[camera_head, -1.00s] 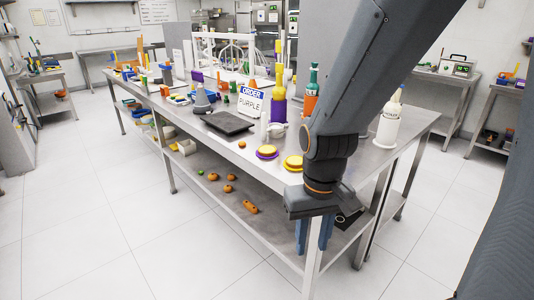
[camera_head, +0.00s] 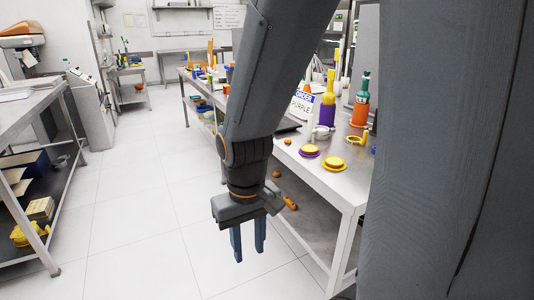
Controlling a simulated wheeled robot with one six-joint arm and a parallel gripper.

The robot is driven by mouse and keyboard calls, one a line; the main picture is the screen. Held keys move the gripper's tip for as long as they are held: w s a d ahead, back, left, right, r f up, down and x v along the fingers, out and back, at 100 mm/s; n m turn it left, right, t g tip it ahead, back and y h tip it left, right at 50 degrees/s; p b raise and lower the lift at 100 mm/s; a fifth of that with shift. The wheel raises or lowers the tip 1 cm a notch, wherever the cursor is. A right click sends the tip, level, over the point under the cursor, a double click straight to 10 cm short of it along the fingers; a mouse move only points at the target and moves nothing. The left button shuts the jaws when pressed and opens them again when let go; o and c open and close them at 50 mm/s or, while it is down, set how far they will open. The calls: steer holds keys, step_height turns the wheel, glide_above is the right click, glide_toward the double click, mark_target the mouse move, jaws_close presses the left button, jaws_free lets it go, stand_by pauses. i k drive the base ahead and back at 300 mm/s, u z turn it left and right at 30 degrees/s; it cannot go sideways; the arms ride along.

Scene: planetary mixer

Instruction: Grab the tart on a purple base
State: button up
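The tart on a purple base (camera_head: 309,151) sits near the front edge of the steel table (camera_head: 340,187). It has a yellow and orange top over a purple disc. A second tart, on a yellow base (camera_head: 334,164), lies just to its right. My gripper (camera_head: 249,255) points down over the floor, left of the table and apart from both tarts. Its two blue-grey fingers are spread with a gap between them, and nothing is held.
A purple and yellow bottle (camera_head: 328,100) and a green and orange bottle (camera_head: 361,103) stand nearby. Small orange items (camera_head: 290,203) lie on the lower shelf. Another table (camera_head: 30,110) is at the left; the floor between is clear.

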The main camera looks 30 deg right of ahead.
mark_target(308, 150)
steer(key=u, duration=0.15)
steer(key=i, duration=3.4)
steer(key=z, duration=3.25)
steer(key=i, duration=0.55)
steer(key=z, duration=0.1)
